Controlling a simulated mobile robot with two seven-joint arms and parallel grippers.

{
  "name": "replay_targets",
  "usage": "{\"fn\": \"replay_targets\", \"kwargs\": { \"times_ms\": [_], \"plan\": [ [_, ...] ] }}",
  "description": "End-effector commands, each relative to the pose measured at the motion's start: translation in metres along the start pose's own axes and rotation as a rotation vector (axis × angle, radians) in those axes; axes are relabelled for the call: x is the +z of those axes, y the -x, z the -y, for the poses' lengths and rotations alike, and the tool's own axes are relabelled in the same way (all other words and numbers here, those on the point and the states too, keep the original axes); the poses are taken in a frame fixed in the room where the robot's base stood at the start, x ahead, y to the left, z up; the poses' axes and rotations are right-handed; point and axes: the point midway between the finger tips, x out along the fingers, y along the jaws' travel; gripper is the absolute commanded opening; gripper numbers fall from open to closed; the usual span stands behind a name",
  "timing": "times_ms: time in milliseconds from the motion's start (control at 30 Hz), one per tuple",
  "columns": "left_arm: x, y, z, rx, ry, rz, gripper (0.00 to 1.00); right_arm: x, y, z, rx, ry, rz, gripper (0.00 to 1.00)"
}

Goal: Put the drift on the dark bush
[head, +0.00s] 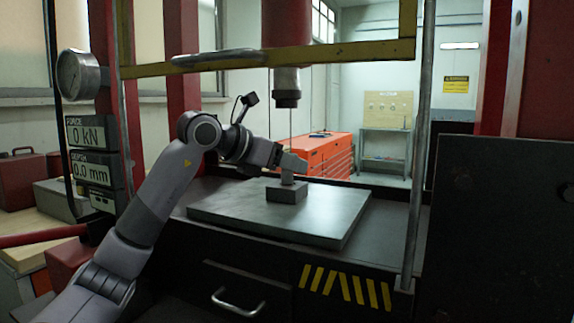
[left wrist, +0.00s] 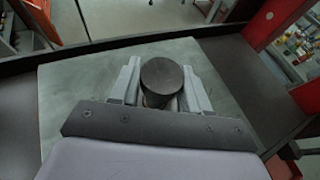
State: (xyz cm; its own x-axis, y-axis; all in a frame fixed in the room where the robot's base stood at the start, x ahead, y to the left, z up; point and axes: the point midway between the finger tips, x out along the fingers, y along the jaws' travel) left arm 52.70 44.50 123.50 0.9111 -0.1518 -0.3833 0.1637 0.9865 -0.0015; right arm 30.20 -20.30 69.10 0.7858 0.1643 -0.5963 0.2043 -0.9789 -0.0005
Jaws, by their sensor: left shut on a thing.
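My left gripper (head: 292,162) is shut on the drift (left wrist: 162,76), a short dark cylinder whose round top shows between the two fingers in the left wrist view. In the head view the drift's lower part (head: 287,178) shows below the fingertips, upright, just over a dark grey block (head: 287,192) on the press plate. Whether the drift touches what is under it I cannot tell. The dark bush is not clearly distinguishable; the block, or something at its top, may be it. In the left wrist view the drift and gripper hide it. My right gripper is not in view.
The block stands on a wide steel plate (head: 330,215) on the press bed. The press ram (head: 287,88) hangs above it. A yellow guard frame (head: 340,54) and an upright rod (head: 417,150) stand in front. The plate around the block is clear.

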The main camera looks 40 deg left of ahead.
Motion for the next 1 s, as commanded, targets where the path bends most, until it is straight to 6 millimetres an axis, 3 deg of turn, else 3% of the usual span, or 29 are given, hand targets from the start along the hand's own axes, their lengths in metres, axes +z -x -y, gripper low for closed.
{"fn": "replay_targets", "kwargs": {
  "times_ms": [367,400,433,467,1000],
  "plan": [
    [-0.0036,-0.0013,0.0001,0.001,-0.001,0.003,0.04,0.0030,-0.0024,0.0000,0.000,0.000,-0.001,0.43],
    [-0.0029,-0.0013,0.0003,0.000,0.000,0.000,0.59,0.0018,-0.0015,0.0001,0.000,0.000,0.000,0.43],
    [-0.0028,-0.0013,0.0003,0.000,0.000,0.000,0.69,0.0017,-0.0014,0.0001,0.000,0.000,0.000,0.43],
    [-0.0028,-0.0013,0.0003,0.000,0.000,0.000,0.72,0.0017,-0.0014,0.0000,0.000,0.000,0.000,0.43],
    [0.0059,0.0057,-0.0032,-0.002,-0.001,0.000,0.72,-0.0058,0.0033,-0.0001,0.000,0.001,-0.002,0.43]
  ]
}}
